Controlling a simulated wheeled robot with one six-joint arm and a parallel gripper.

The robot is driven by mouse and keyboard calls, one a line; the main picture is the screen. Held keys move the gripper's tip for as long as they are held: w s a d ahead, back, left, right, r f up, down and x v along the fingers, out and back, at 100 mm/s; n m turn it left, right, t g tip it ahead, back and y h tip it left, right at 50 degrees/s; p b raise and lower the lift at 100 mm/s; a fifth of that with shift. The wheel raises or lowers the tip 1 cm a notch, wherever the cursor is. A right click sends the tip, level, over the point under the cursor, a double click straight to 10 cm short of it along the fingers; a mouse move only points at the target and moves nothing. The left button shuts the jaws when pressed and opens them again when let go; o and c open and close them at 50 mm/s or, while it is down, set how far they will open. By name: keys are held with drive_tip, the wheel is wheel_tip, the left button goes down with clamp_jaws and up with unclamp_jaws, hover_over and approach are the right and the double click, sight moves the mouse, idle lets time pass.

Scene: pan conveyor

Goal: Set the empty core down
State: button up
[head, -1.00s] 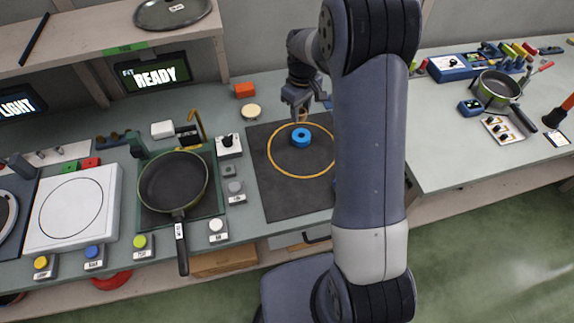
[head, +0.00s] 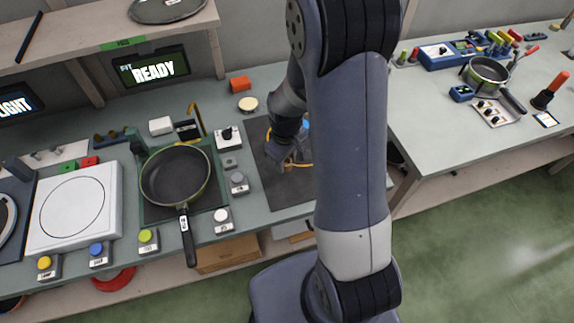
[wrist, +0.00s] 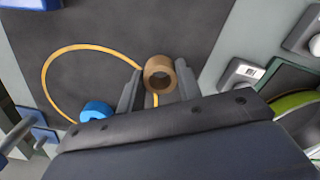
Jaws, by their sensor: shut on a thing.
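The empty core (wrist: 160,74) is a short brown cardboard ring, seen from its open end in the wrist view. My gripper (wrist: 158,88) is shut on it, one finger on each side. In the head view my gripper (head: 288,163) is low over the front left part of the dark mat (head: 280,194). I cannot tell whether the core touches the mat. In the head view my arm hides most of the blue ring.
Left of the mat are small button boxes (head: 238,184) and a pan (head: 175,175) on a green-edged stand. The front left of the mat is clear.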

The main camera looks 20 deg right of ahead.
sight(286, 175)
drive_tip(key=shift+f, duration=2.25)
drive_tip(key=shift+f, duration=0.2)
drive_tip(key=o, duration=0.8)
drive_tip(key=shift+r, duration=0.15)
wheel_tip(286, 175, up, 12)
drive_tip(key=shift+r+b, duration=0.1)
drive_tip(key=shift+b, duration=0.35)
